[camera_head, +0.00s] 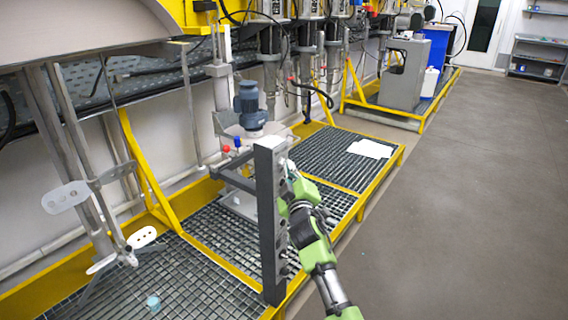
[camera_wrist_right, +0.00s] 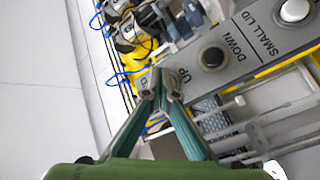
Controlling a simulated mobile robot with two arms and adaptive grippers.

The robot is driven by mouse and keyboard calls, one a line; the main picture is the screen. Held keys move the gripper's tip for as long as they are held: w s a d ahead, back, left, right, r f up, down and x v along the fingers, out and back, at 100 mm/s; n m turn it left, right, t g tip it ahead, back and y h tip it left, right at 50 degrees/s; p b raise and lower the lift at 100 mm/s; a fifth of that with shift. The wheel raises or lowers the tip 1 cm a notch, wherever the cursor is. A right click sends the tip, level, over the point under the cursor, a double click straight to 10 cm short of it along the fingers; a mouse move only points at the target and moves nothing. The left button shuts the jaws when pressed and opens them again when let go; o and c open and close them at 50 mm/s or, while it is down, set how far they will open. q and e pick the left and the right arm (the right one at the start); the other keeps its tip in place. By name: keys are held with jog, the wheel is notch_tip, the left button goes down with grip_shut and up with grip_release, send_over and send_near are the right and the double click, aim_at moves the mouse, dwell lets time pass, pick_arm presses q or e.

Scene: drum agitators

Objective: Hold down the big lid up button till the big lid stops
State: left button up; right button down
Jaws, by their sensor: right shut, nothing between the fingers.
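A grey control post (camera_head: 269,225) stands upright at the front edge of the grated platform. My right gripper (camera_head: 292,168) is at the upper right side of this post. In the right wrist view my right gripper (camera_wrist_right: 157,80) is shut and empty, its fingertips at the panel (camera_wrist_right: 238,38) beside the word UP. The button there is hidden by the fingertips, so I cannot tell whether it is pressed. A black button (camera_wrist_right: 212,58) beside DOWN and a white button (camera_wrist_right: 294,10) near SMALL LID show. A large grey rounded cover (camera_head: 75,28), perhaps the big lid, is at upper left. My left gripper is not in view.
Metal agitator paddles (camera_head: 66,197) hang below the cover at left. A blue motor (camera_head: 250,104) stands behind the post. Yellow-framed grating (camera_head: 215,235) lies behind and beside the post. White sheets (camera_head: 371,149) lie on the far grating. The grey floor (camera_head: 460,200) at right is clear.

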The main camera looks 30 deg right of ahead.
jog(key=shift+s+d, duration=0.25)
jog(key=shift+s, duration=0.35)
jog(key=s+p, duration=0.1)
jog(key=s+d+p, duration=0.1)
jog(key=s, duration=0.1)
jog(key=s+d+p, duration=0.1)
jog(key=shift+s, duration=0.3)
dwell(0.4)
